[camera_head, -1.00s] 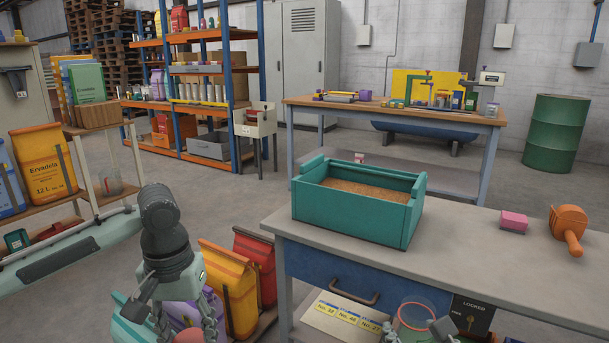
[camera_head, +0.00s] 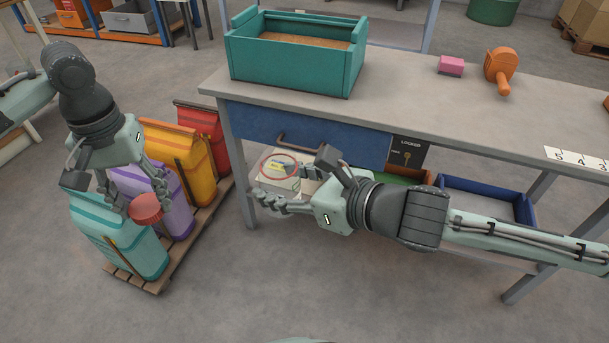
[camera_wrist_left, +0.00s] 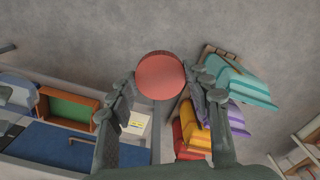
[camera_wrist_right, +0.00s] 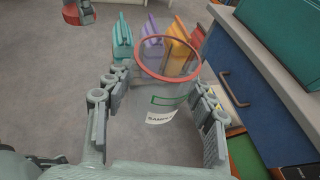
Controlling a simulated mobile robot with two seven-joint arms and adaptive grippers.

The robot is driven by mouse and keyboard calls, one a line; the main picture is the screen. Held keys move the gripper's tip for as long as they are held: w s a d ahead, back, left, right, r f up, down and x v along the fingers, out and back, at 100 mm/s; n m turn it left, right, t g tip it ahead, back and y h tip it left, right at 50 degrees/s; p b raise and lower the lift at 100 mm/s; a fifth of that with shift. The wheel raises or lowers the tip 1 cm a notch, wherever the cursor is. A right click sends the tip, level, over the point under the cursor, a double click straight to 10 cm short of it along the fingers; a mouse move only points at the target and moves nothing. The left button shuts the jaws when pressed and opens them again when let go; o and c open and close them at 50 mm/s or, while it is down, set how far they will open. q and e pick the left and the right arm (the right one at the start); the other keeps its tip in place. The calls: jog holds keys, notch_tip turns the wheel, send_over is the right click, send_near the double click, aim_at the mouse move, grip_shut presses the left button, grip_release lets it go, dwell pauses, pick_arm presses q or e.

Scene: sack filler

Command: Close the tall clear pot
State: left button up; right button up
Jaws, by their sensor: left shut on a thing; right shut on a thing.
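The tall clear pot (camera_wrist_right: 152,100) has a red rim, a green-outlined mark and a white label reading SAMPLE. My right gripper (camera_wrist_right: 158,115) is shut around its sides, and the pot's mouth is open. In the head view the pot shows mainly as a red rim (camera_head: 279,166) in front of the workbench, with my right gripper (camera_head: 285,190) beside it. A round red lid (camera_head: 146,208) is in my left gripper (camera_head: 142,205), which is shut on it above the sacks. The lid also shows between the fingers in the left wrist view (camera_wrist_left: 160,76). Lid and pot are well apart.
Below are a blue drawer (camera_head: 240,125) and a shelf with trays. Several sacks (camera_head: 120,235) stand on a pallet at left. The front floor is clear.

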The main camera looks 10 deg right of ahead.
dwell(0.4)
pick_arm(q)
jog(key=w+d+r+m, duration=0.1)
jog(key=d+r+m, duration=0.1)
jog(key=d+r, duration=0.3)
jog(key=d+r+m, duration=0.2)
jog(key=d+r, duration=0.1)
jog(key=d, duration=0.4)
jog(key=m, duration=0.5)
send_near(275, 148)
jog(key=shift+s+a+f, duration=0.1)
jog(key=shift+s+f, duration=0.1)
jog(key=shift+s, duration=0.45)
jog(key=shift+s+f, duration=0.2)
jog(key=shift+s, duration=0.4)
jog(key=shift+f, duration=0.1)
jog(key=shift+f, duration=1.9)
jog(key=shift+f, duration=0.1)
jog(key=shift+f, duration=0.75)
jog(key=shift+f, duration=0.6)
